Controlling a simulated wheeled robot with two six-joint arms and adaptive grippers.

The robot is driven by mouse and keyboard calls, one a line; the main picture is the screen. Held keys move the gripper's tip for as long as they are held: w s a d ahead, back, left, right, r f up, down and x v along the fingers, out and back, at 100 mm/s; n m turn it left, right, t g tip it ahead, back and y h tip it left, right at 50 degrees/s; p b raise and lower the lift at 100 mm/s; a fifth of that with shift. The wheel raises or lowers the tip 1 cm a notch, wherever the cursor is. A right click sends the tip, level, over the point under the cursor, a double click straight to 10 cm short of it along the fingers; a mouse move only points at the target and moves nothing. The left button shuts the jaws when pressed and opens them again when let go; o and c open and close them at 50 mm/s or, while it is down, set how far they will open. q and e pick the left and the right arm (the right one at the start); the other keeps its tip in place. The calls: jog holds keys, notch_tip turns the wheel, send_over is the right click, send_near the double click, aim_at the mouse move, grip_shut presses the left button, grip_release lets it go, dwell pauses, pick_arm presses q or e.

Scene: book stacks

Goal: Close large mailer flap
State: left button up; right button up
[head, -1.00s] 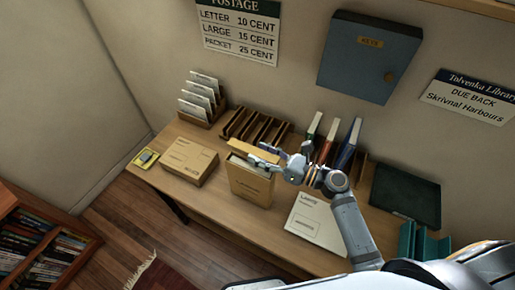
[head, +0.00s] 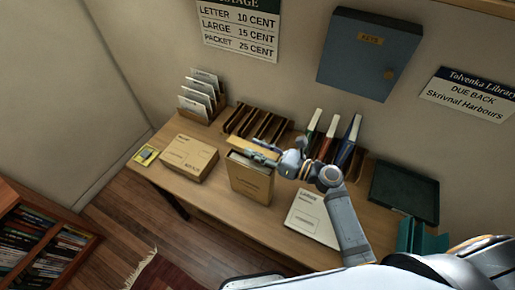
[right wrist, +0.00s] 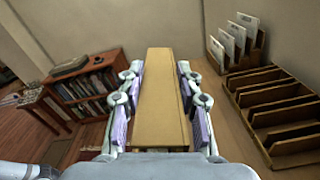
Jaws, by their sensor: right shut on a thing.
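The large mailer (head: 251,182) is a tan, upright packet standing on the desk's front part, with dark print on its face. Its tan flap (head: 248,146) stands out at the top behind the opening, where a pale edge shows inside. My right gripper (head: 268,157) is at the flap, shut on it. In the right wrist view the flap (right wrist: 160,100) is a long tan panel between the two purple-padded fingers of the right gripper (right wrist: 160,112). The fingers hide part of the flap in the head view. My left gripper is in neither view.
A flat tan parcel (head: 189,158) lies left of the mailer. A pale flat mailer (head: 314,218) lies right. Behind are a letter holder (head: 200,103), a slotted wooden rack (head: 258,125) and upright books (head: 330,140). The desk (head: 215,203) has bare strips between.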

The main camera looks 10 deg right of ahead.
jog(key=n, duration=0.1)
jog(key=s+n+b, duration=0.1)
jog(key=a+n, duration=0.1)
jog(key=shift+s+f+b, duration=0.15)
jog(key=shift+f+b, duration=0.1)
jog(key=shift+b, duration=0.05)
jog(key=shift+s+a+f+n+b, duration=0.15)
jog(key=shift+n+b, duration=0.15)
jog(key=shift+n, duration=0.35)
jog(key=shift+s+a+f+n+b, duration=0.1)
jog(key=shift+s+n+b, duration=0.15)
jog(key=shift+n, duration=0.35)
jog(key=shift+s+a+f+n+b, duration=0.1)
jog(key=shift+n+b, duration=0.25)
jog(key=shift+n, duration=0.3)
jog(key=o, duration=1.1)
